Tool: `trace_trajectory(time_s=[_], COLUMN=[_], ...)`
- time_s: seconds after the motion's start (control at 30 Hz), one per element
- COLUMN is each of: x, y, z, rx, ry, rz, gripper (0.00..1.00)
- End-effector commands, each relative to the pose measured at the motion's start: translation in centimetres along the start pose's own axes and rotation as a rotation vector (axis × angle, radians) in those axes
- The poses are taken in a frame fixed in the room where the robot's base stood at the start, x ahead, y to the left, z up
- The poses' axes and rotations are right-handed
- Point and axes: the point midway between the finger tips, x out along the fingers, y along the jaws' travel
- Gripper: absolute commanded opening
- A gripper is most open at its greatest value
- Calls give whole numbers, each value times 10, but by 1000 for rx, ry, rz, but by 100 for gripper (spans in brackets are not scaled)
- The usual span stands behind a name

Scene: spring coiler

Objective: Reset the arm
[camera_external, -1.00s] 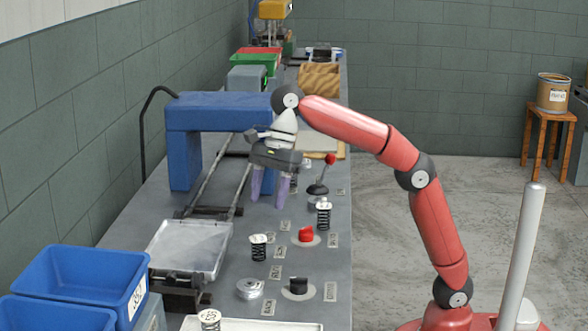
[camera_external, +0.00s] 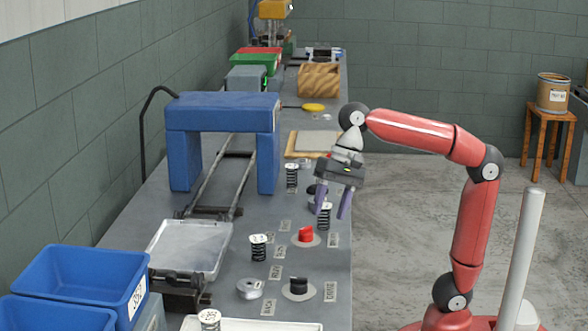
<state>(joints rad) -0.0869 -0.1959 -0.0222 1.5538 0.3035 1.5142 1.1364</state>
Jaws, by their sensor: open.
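My gripper (camera_external: 331,214) is open, with its two purple fingers pointing down at the right edge of the bench. Nothing shows between the fingers. My red arm (camera_external: 468,215) is bent up and over from the right. A black spring (camera_external: 325,214) stands just behind or beside the fingers, partly hidden; I cannot tell whether they touch it. A lever with a dark base (camera_external: 313,189) is mostly hidden behind the gripper.
A blue arch (camera_external: 222,112) spans rails on the bench. Springs (camera_external: 258,247) (camera_external: 292,177), a red knob (camera_external: 305,235) and a black knob (camera_external: 298,286) stand nearby. A metal tray (camera_external: 190,248) and blue bins (camera_external: 85,280) are at the left. The floor (camera_external: 400,240) right of the bench is open.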

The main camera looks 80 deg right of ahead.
Motion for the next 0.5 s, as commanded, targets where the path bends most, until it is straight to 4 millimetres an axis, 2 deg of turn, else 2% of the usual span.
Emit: trace_trajectory(time_s=[0.03, 0.17, 0.3, 0.4, 0.5], x=[6, 27, 57, 81, 100], y=[26, 80, 137, 168, 189], z=[4, 11, 15, 0, -18], rx=[-114, -420, -726, -883, -991], ry=[3, 9, 42, 156, 278], rz=[-7, -20, -25, 25, 90], gripper=[51, 51, 51, 51, 51])
